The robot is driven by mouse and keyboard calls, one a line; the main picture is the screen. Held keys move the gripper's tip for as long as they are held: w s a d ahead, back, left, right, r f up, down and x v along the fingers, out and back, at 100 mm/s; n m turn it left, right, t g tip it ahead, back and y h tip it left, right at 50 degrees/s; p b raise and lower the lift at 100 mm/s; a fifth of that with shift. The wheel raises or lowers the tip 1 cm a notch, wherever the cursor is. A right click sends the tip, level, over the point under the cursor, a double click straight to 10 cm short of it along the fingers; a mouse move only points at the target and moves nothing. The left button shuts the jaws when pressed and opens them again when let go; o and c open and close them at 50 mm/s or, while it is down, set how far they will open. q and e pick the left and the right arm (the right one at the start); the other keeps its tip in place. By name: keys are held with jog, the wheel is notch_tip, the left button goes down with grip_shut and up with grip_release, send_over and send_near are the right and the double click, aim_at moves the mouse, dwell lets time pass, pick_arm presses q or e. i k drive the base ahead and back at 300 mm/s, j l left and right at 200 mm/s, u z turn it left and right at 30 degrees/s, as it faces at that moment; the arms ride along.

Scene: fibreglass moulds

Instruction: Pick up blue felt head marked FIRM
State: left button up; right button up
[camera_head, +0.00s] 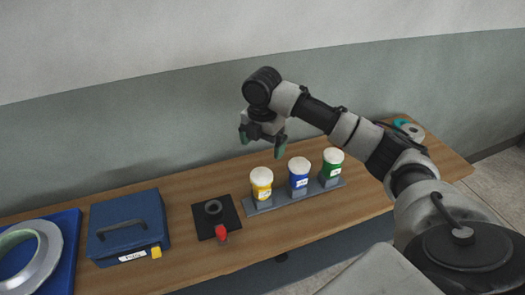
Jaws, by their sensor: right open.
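The blue felt head (299,173) has a white top and a small white label too small to read. It stands upright in the middle of a grey rack (265,207), between a yellow head (262,184) and a green head (332,168) of the same shape. My right gripper (264,147) is open and empty. Its fingers point down, above and behind the rack, to the left of the blue head in the picture and apart from it. My left gripper is not in view.
Left of the rack lies a black plate (231,219) with a dark ring and a red part. A blue case (129,225) and a blue tray (69,261) with a large ring stand further left. The wall is close behind the table.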

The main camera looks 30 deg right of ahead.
aim_at(299, 168)
jog(key=z, duration=1.4)
